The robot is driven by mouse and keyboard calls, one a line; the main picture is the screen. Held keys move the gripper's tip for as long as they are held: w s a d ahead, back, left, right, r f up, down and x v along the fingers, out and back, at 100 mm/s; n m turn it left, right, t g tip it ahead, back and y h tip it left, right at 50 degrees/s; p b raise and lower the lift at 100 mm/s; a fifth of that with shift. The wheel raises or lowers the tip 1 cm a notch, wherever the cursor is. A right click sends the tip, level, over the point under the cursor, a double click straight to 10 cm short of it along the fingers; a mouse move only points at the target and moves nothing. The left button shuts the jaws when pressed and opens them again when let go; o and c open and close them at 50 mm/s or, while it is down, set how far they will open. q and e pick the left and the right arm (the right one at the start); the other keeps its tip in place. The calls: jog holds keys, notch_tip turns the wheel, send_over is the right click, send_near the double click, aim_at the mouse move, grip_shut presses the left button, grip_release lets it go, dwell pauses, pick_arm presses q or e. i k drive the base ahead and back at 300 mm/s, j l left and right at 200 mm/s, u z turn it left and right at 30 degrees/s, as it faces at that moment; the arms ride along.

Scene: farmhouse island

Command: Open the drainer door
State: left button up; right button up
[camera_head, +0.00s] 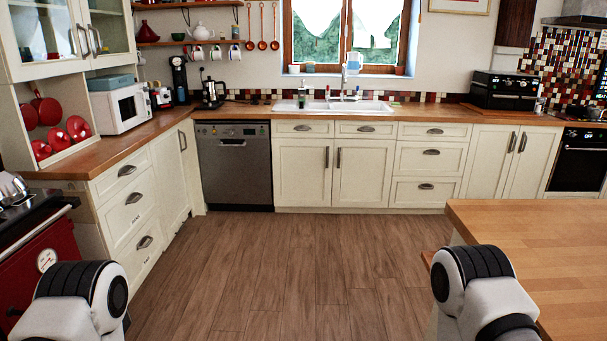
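No door in view is marked as the drainer door, so I cannot tell which one it is. A cream wall cabinet (42,40) with glass doors, shut, hangs at the upper left, with white dishes faintly visible behind the glass. Under the sink (340,106) are two shut cream cupboard doors (332,172) with upright handles. A grey dishwasher (235,167) stands shut to their left. Parts of both my arms show at the bottom edge, but neither gripper is in view.
A wooden island top (530,250) fills the lower right. A red range (42,270) and cream drawers (130,205) line the left side. The wood floor (290,270) between them is clear. A white microwave (121,108) stands on the left counter.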

aim_at(302, 168)
jog(key=i+j+z, duration=0.1)
jog(key=i+z, duration=0.15)
jog(key=i, duration=3.25)
jog(key=i+l+u, duration=0.2)
jog(key=i, duration=0.4)
jog(key=i+l+u, duration=0.2)
jog(key=i+l, duration=0.15)
jog(key=i, duration=0.2)
jog(key=i+l+u, duration=0.2)
jog(key=i+l, duration=0.2)
jog(key=i, duration=0.15)
